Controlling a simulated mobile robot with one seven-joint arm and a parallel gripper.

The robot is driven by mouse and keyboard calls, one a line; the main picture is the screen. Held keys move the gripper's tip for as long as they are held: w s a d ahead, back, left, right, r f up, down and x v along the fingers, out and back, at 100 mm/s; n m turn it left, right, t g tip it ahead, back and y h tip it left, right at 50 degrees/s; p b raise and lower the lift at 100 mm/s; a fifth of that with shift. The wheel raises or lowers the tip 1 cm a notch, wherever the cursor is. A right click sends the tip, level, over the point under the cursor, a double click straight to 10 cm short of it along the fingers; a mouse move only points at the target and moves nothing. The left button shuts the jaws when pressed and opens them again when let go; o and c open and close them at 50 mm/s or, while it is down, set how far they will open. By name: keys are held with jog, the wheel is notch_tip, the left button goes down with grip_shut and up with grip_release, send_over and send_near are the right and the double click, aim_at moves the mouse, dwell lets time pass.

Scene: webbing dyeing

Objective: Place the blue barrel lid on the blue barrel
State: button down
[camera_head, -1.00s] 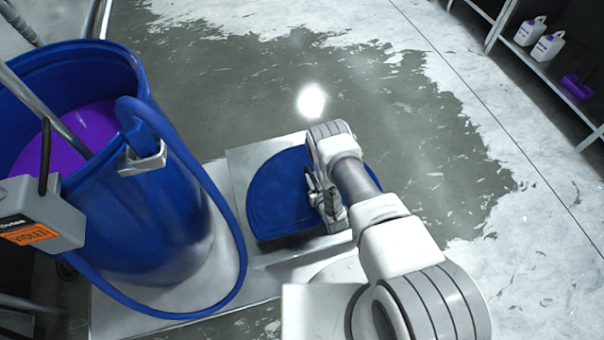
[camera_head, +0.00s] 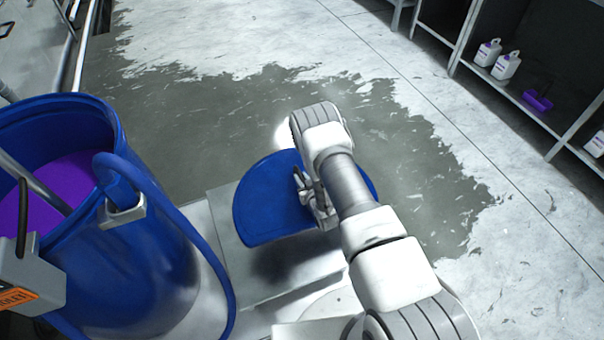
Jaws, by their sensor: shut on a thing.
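The blue barrel (camera_head: 125,255) stands upright at the left, open at the top, with purple liquid (camera_head: 55,195) inside. The blue barrel lid (camera_head: 268,205) is a flat disc to the right of the barrel. My gripper (camera_head: 308,198) is shut on the lid near its middle. The lid is held above a grey metal platform, with a dark shadow beneath it. My arm hides the lid's right part, and the grip itself is partly hidden.
A blue hose (camera_head: 180,225) loops down the barrel's right side from a metal clamp on the rim. A grey box (camera_head: 30,275) and a metal rod (camera_head: 35,185) are at the barrel. Shelves with white jugs (camera_head: 506,66) stand at the upper right. The wet floor behind is clear.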

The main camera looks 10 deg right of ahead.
jog(key=w+d+r+m+h, duration=0.1)
jog(key=w+d+r, duration=0.15)
jog(key=r, duration=1.35)
jog(key=w+d+r+m+h, duration=0.1)
jog(key=w+d+r, duration=0.15)
jog(key=r, duration=1.35)
jog(key=s+d+r+h, duration=0.1)
jog(key=s+r, duration=0.4)
jog(key=r, duration=0.5)
jog(key=shift+r+m+t, duration=0.3)
jog(key=shift+s, duration=0.15)
